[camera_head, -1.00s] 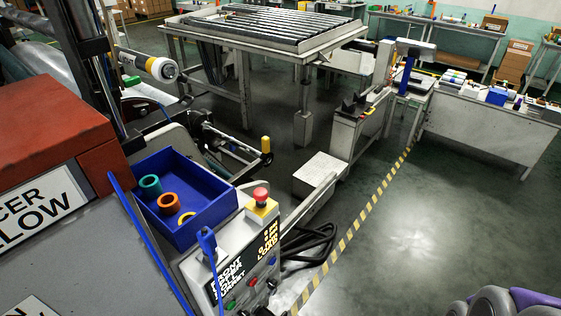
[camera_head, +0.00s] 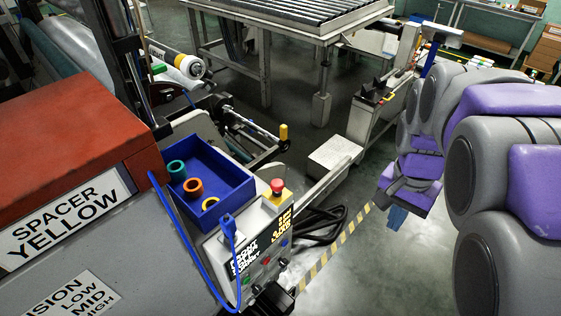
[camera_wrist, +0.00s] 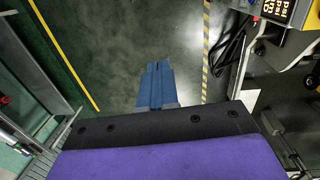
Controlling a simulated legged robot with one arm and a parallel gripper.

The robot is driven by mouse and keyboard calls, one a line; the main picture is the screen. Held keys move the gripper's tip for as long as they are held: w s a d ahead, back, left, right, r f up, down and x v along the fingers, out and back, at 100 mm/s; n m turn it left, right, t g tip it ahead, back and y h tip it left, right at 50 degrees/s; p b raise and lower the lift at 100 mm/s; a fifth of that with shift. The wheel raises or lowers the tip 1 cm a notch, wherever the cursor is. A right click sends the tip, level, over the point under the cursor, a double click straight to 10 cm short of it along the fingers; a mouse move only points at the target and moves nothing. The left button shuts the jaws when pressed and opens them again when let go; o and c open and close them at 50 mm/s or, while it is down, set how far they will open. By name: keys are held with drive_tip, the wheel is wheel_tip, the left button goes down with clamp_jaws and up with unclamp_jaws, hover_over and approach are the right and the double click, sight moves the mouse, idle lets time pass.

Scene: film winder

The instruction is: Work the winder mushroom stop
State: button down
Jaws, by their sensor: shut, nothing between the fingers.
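The mushroom stop (camera_head: 277,186) is a red button on a yellow box at the top of the grey winder control panel (camera_head: 262,246). The panel carries coloured buttons and white and yellow lettering. My gripper (camera_head: 397,217) has blue fingers and hangs over open floor, well to the right of the stop and apart from it. In the wrist view the fingers (camera_wrist: 158,66) are shut together and empty, with bare floor below them. The lettered panel (camera_wrist: 276,9) shows at the top right there, with a yellow and red part beside it at the frame edge.
A blue bin (camera_head: 237,185) with coloured rings stands left of the stop. A blue cable (camera_head: 228,232) hangs over the panel's left side. Black hoses (camera_head: 322,226) lie between panel and floor tape (camera_head: 340,240). A roller table (camera_head: 300,20) stands behind. Floor right of the tape is clear.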

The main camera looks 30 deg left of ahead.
drive_tip(key=w+a+r+p, duration=0.2)
drive_tip(key=w+a, duration=0.2)
drive_tip(key=a, duration=0.3)
drive_tip(key=w+a+r+p, duration=0.1)
drive_tip(key=w+a+p, duration=0.1)
drive_tip(key=w+a, duration=0.35)
drive_tip(key=p, duration=0.5)
hover_over(277, 182)
drive_tip(key=shift+f+t+y, duration=0.1)
drive_tip(key=shift+t+y, duration=0.2)
drive_tip(key=shift+y, duration=0.1)
drive_tip(key=shift+f, duration=0.1)
wheel_tip(277, 182, down, 14)
drive_tip(key=shift+r, duration=0.1)
